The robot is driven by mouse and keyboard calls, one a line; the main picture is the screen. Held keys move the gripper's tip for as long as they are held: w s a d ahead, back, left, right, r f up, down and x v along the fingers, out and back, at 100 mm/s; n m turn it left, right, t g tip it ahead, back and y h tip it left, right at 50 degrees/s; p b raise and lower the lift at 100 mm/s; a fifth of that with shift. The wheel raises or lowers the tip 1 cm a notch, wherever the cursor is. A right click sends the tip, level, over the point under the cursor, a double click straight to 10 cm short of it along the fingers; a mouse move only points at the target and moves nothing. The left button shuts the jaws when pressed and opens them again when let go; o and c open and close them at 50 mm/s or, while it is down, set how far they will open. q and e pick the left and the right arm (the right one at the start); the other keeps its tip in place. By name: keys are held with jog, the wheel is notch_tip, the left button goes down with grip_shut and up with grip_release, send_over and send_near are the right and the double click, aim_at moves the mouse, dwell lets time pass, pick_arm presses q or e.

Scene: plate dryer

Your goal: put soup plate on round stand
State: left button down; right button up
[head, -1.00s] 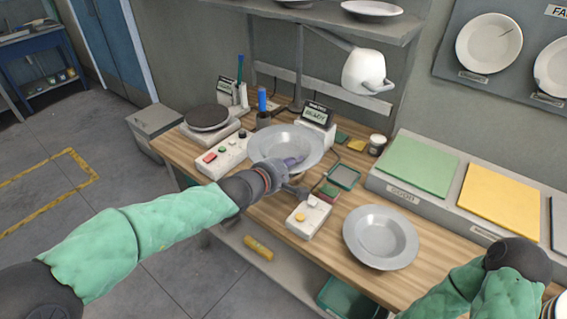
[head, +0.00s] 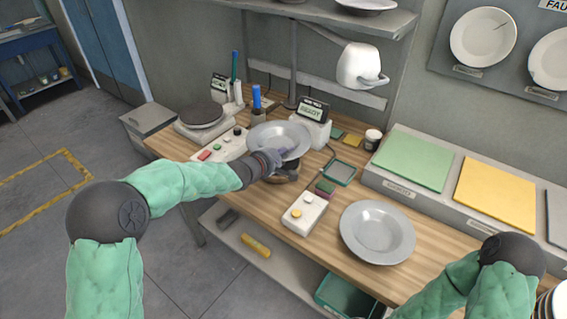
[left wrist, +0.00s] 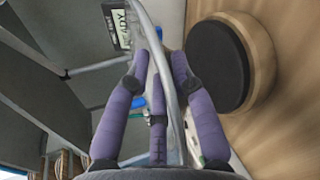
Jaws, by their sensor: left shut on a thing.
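My left gripper (head: 270,158) is shut on the near rim of a grey soup plate (head: 277,137), held above the back of the bench, slightly tilted. In the left wrist view the plate (left wrist: 153,35) shows nearly edge-on between the purple fingers of the gripper (left wrist: 160,75). A round stand (head: 284,174) with a tan rim is partly hidden under the plate and gripper. Its dark round top shows in the left wrist view (left wrist: 207,66), apart from the plate. My right forearm shows at lower right; its gripper is not visible.
Another grey plate (head: 377,232) lies on the wooden bench. A button box (head: 304,213) stands left of it. A white dryer (head: 361,66) hangs overhead behind the held plate. A display (head: 313,111) and a dark round disc on a base (head: 202,116) stand at the back.

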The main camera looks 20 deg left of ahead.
pick_arm(q)
jog(key=shift+w+a+f, duration=0.3)
jog(key=shift+w+f, duration=0.35)
jog(key=shift+f, duration=0.05)
notch_tip(320, 180, down, 3)
jog(key=shift+w+f+b, duration=0.15)
jog(key=shift+b, duration=0.5)
jog(key=c, duration=1)
grip_release()
jog(key=shift+f, duration=0.15)
jog(key=shift+c, duration=0.2)
